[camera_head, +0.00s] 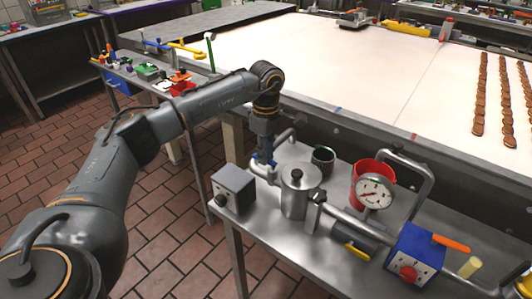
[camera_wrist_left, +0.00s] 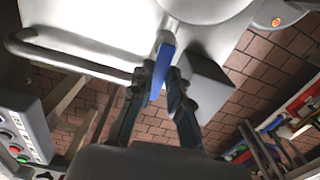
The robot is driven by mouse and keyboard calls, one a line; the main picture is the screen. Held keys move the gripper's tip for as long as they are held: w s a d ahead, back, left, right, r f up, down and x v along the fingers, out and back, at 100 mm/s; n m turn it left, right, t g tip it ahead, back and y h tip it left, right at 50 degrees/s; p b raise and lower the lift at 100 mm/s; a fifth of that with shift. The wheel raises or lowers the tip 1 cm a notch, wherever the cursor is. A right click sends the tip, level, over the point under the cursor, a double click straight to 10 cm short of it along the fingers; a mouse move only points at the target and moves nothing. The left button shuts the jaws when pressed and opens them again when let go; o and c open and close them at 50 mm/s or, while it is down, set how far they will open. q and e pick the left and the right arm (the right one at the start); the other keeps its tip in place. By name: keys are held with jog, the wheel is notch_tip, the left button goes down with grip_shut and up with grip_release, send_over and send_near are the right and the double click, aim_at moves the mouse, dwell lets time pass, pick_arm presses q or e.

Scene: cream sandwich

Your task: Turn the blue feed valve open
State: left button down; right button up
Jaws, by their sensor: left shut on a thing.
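The blue feed valve handle (camera_wrist_left: 164,62) shows in the wrist view as a narrow blue lever between the two dark fingers of my left gripper (camera_wrist_left: 156,84). The fingers are shut on it. In the head view my left gripper (camera_head: 263,160) points down at the pipe beside a round steel pot (camera_head: 300,191). Only a little blue shows there, and the fingers hide most of the handle. I cannot tell exactly how far the valve is turned. My right gripper is not in view.
A grey box with a knob (camera_head: 233,187) stands close left of the gripper. A dark cup (camera_head: 323,159), a red container (camera_head: 372,172), a gauge (camera_head: 374,192) and a blue box (camera_head: 413,254) stand to the right. A wide pale conveyor (camera_head: 330,75) lies behind.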

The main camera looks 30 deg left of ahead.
pick_arm(q)
jog(key=c, duration=1.3)
grip_release()
jog(key=shift+r, duration=0.1)
notch_tip(320, 180, up, 12)
jog(key=shift+f, duration=0.1)
